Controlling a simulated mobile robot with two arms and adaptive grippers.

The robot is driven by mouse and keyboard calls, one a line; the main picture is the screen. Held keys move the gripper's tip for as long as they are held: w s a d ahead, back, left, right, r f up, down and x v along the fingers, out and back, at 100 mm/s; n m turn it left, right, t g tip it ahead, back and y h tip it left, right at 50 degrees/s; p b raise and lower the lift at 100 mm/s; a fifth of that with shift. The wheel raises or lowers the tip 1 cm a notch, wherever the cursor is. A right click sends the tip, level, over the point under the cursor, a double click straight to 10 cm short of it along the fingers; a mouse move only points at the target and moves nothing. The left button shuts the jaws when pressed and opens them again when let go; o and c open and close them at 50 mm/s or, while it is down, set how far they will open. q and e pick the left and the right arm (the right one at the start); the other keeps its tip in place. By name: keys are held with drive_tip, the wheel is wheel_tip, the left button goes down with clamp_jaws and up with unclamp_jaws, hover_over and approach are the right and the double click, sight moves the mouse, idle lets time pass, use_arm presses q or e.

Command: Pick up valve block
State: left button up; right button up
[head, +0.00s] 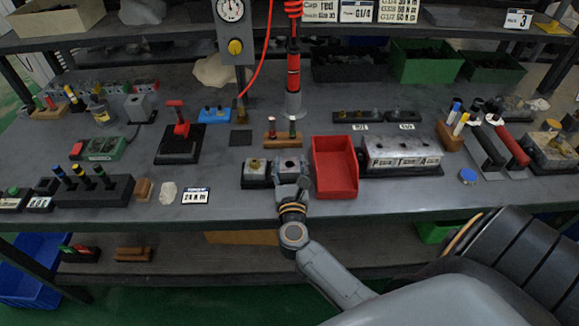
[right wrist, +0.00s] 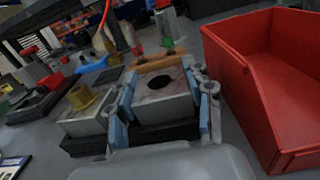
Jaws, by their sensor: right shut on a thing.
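The valve block (head: 289,163) is a grey metal block with a round dark hole in its top face. My right gripper (head: 292,183) reaches it from the front edge of the bench. In the right wrist view the gripper (right wrist: 163,108) has its blue-padded fingers on both sides of the valve block (right wrist: 158,84), shut on it. A black base shows beneath the block; I cannot tell whether they touch. A second block with a brass fitting (head: 256,167) stands just left, also in the right wrist view (right wrist: 82,97). My left gripper is not in view.
A red bin (head: 335,183) stands close on the right, its wall near my right fingers in the right wrist view (right wrist: 245,90). A wooden holder (head: 283,139) is behind. A long labelled manifold (head: 402,155) is right of the bin. Bare bench lies left, around (head: 225,178).

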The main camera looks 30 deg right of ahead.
drive_tip(key=r, duration=0.4)
drive_tip(key=shift+s+p, duration=0.4)
drive_tip(key=s+r, duration=0.9)
drive_tip(key=s, duration=0.4)
drive_tip(key=s+a+f+n+t+y, duration=0.1)
drive_tip(key=a+f+n+t+y, duration=0.15)
drive_tip(key=a+n+y, duration=0.65)
drive_tip(key=d+r+m+g+h, duration=0.2)
drive_tip(key=d+m+h, duration=0.6)
drive_tip(key=m+h, duration=0.1)
drive_tip(key=shift+w+d+r, duration=0.2)
drive_tip(key=shift+w+r, duration=0.05)
drive_tip(key=shift+w, duration=0.15)
drive_tip(key=shift+g, duration=0.25)
